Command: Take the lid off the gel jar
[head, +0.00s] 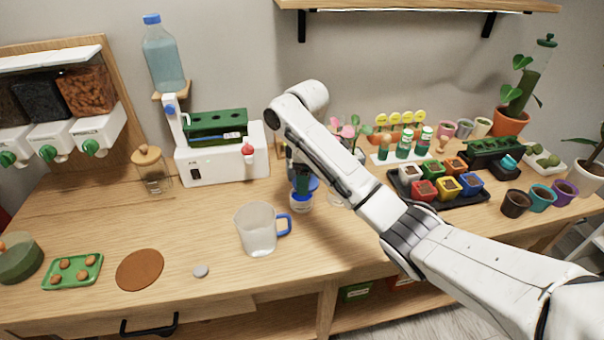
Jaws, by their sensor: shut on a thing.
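The gel jar (301,205) is a small clear jar with blue at its top, standing on the wooden bench behind the mug. My gripper (301,186) points down right over the jar, its fingers shut on a blue lid (313,183). The lid shows partly to the right of the fingers, and the rest of it is hidden behind them. I cannot tell for sure whether the lid is clear of the jar's rim.
A clear mug with a blue handle (257,229) stands close in front of the jar. A white machine (222,160) and a cork-topped glass jar (153,173) are to the left. A black tray (484,199) of coloured pots is to the right.

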